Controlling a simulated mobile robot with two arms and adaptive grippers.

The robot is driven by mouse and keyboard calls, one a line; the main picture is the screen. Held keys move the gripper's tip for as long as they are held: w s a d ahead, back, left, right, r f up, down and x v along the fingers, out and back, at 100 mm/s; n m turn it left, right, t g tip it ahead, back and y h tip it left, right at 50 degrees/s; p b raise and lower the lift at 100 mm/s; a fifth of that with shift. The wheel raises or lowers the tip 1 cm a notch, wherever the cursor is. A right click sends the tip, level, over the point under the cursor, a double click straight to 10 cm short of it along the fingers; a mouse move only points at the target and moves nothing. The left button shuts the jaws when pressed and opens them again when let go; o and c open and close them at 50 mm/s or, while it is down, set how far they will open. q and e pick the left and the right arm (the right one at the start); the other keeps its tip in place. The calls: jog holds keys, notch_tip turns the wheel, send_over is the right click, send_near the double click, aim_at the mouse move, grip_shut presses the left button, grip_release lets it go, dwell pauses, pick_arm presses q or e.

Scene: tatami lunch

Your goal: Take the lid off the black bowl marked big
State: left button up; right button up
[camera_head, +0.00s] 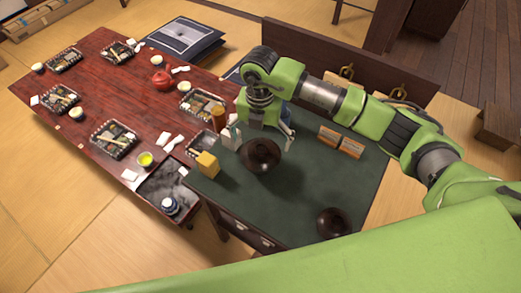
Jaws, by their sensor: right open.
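A dark lidded bowl (261,157) sits on the green-topped cabinet (298,190). A second dark round bowl (333,223) is on the same top, nearer the front. Neither shows a readable mark from here, so I cannot tell which is marked big, and the seam between lid and bowl is not clear. My right gripper (260,143) points down at the first bowl from behind. Its fingers are open, one on each side of the bowl's far part; I cannot tell whether they touch it. My left gripper is not in view.
Small wooden plaques (341,141) stand behind the bowls, to the right. A yellow block (207,164) and a brown cylinder (219,119) stand left of the gripper. The low red table (101,90) holds several trays and cups. The cabinet top between the two bowls is clear.

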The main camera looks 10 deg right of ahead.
aim_at(261, 149)
jog(key=shift+s+d+f+p, duration=0.1)
jog(key=shift+f+p, duration=0.3)
jog(key=shift+f, duration=1.45)
jog(key=c, duration=1.6)
jog(key=shift+s, duration=0.2)
jog(key=shift+c, duration=0.8)
